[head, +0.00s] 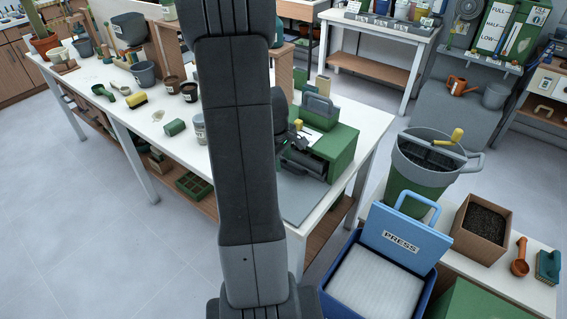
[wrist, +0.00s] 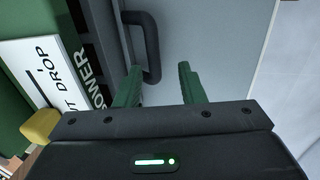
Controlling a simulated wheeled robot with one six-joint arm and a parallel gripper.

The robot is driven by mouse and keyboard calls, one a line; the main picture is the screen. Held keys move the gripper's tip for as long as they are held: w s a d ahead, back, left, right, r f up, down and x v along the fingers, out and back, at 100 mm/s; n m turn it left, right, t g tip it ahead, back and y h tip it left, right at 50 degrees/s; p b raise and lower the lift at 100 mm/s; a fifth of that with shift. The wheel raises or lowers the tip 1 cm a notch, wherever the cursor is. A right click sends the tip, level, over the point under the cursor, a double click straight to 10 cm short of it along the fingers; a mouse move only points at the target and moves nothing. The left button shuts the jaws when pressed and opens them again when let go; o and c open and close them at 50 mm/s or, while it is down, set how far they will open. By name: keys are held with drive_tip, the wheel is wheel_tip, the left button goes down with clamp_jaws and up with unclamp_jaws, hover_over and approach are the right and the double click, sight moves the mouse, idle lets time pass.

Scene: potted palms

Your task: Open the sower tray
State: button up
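The green sower (head: 336,143) stands on the white bench in the head view, partly hidden behind my arm. The wrist view shows its side, with the lettering "SOWER" (wrist: 92,80) partly cut off. A dark grey U-shaped handle (wrist: 152,45) sticks out from the sower's tray front (wrist: 106,25). My gripper (wrist: 159,76) is open, with its two green fingers apart. The near end of the handle lies between the fingertips in the picture, closer to the left finger. I cannot tell whether they touch. The tray looks shut.
A flat grey mat (head: 296,207) lies on the bench in front of the sower. The floor at left is clear.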

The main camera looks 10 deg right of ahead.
drive_tip(key=shift+w+d+f, duration=0.15)
drive_tip(key=shift+d+f, duration=0.3)
drive_tip(key=shift+f, duration=0.15)
drive_tip(key=shift+w+d+f, duration=0.1)
drive_tip(key=shift+d+f, duration=0.05)
drive_tip(key=shift+f, duration=0.35)
clamp_jaws()
